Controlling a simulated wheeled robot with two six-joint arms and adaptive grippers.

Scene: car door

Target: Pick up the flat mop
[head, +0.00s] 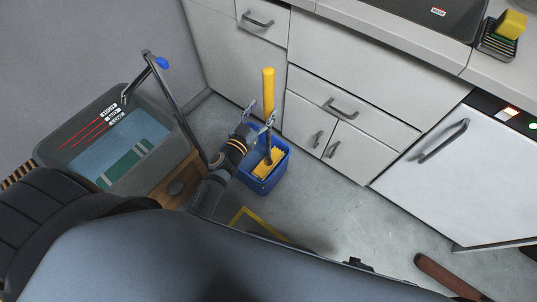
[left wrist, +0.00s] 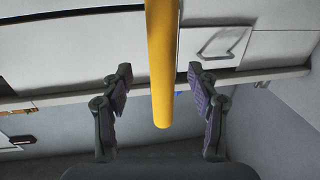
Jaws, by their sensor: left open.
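The flat mop has a thick yellow handle (head: 268,92) standing upright, and a yellow part (head: 267,163) low in a blue bucket (head: 264,186) on the floor. My left gripper (head: 261,113) is open at the handle, with one finger on each side of it in the picture. In the left wrist view the yellow handle (left wrist: 162,65) comes down from the top edge between the two open fingers (left wrist: 163,98), with clear space on both sides. My gripper and wrist hide part of the mop and bucket. My right gripper is not in view.
White cabinets (head: 340,105) with handles stand behind the bucket. A grey tub of water (head: 70,150) with a metal frame stands to the left. A yellow sponge (head: 511,24) sits on the counter. Grey floor (head: 340,190) is open to the right of the bucket.

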